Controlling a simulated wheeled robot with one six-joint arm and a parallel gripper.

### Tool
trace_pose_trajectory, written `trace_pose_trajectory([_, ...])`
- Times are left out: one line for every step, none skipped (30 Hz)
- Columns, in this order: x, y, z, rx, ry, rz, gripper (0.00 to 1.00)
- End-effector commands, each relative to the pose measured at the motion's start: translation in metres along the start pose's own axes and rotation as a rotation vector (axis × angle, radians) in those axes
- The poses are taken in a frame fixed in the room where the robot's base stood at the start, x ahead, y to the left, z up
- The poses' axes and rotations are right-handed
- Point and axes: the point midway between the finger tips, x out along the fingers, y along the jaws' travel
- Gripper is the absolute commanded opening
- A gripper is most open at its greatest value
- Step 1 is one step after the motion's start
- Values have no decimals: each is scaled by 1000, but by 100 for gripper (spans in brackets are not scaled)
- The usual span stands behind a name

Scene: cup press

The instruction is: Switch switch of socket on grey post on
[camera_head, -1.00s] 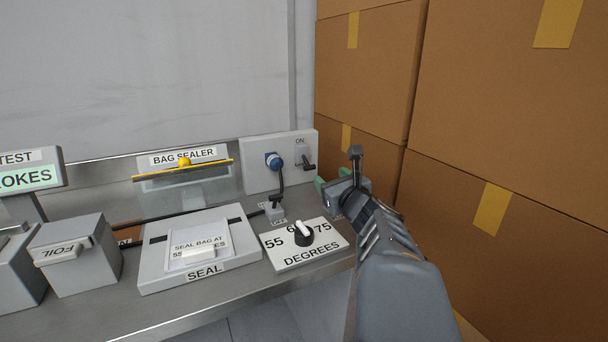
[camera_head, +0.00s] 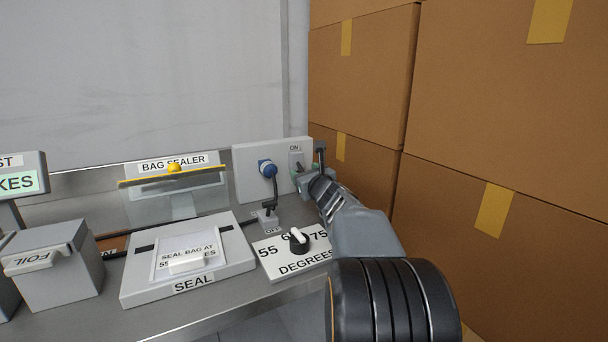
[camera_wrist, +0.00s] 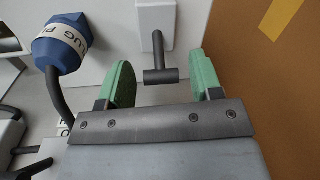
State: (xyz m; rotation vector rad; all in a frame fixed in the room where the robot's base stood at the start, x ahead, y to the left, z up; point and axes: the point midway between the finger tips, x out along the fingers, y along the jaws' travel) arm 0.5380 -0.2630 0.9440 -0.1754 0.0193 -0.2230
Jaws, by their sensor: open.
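A light grey panel (camera_head: 245,183) stands at the back right of the bench and carries a blue plug (camera_head: 267,168) and a switch (camera_head: 297,159) under an ON label. In the wrist view the switch is a white plate (camera_wrist: 155,17) with a dark T-shaped lever (camera_wrist: 160,75) sticking out and hanging down. The blue plug (camera_wrist: 60,48) shows at its left. My gripper (camera_wrist: 162,82) is open, with a green pad on either side of the lever's crossbar and visible gaps to both. In the head view my gripper (camera_head: 305,182) is at the switch and hides its lower part.
Stacked cardboard boxes (camera_head: 360,165) rise close at the right of my arm. A DEGREES dial (camera_head: 299,241), a small OFF-labelled block (camera_head: 267,222), a plug cord and the bag sealer (camera_head: 180,262) occupy the bench at left and below.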

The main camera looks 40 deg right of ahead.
Motion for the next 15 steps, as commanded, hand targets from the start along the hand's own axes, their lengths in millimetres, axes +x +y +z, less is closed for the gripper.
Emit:
trace_pose_trajectory([5,0,-1,0,1,1,59])
trace_pose_trajectory([7,0,0,0,0,1,59])
trace_pose_trajectory([9,1,0,0,1,1,59])
trace_pose_trajectory([10,1,-1,0,1,1,59])
trace_pose_trajectory([11,1,-1,0,1,1,59])
trace_pose_trajectory([12,1,-1,0,1,1,59])
trace_pose_trajectory([13,1,0,0,1,1,59])
trace_pose_trajectory([13,1,0,0,0,1,59])
trace_pose_trajectory([14,1,0,0,0,1,59])
trace_pose_trajectory([14,1,0,0,0,1,59])
trace_pose_trajectory([14,1,0,0,0,1,59])
trace_pose_trajectory([14,1,0,0,0,1,59])
trace_pose_trajectory([14,1,0,0,0,1,59])
trace_pose_trajectory([13,1,0,0,0,1,59])
trace_pose_trajectory([13,1,0,0,0,1,59])
